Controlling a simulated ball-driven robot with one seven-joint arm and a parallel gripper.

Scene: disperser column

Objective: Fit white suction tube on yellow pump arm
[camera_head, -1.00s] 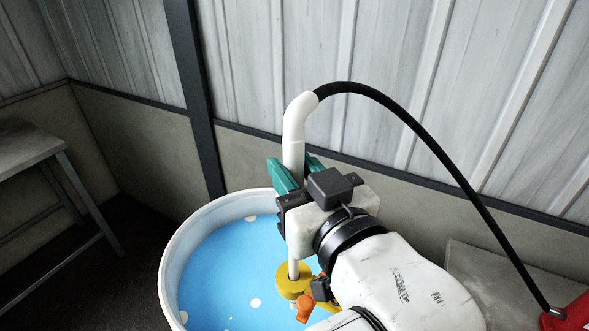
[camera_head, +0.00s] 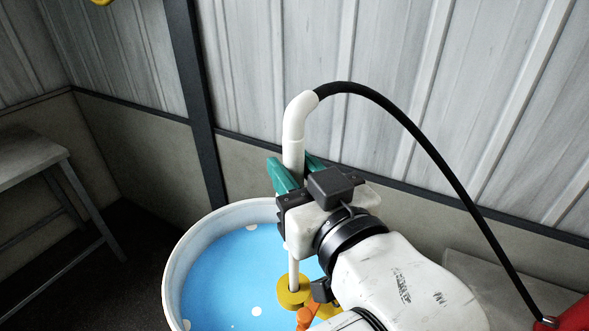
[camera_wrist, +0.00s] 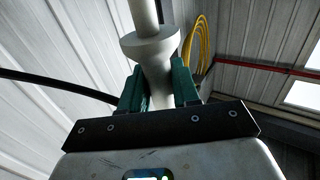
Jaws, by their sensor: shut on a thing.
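The white suction tube (camera_head: 293,150) stands upright, bent at its top where a black hose joins it. My gripper (camera_head: 293,180) is shut on the tube below the bend, its green fingers on both sides. In the wrist view, the tube (camera_wrist: 155,72) shows a wide collar above the green fingers of my gripper (camera_wrist: 158,92). The thin lower tube runs down to the yellow pump arm's ring (camera_head: 293,293), which has an orange part (camera_head: 306,317) beside it. I cannot tell whether the tube passes through the ring or ends at it. My wrist hides part of the yellow arm.
A white drum (camera_head: 172,275) with blue, white-flecked contents surrounds the yellow ring. The black hose (camera_head: 440,155) arcs right to a red part (camera_head: 575,315). A grey bench (camera_head: 28,160) stands left; bare floor lies between it and the drum. Corrugated walls close the back.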

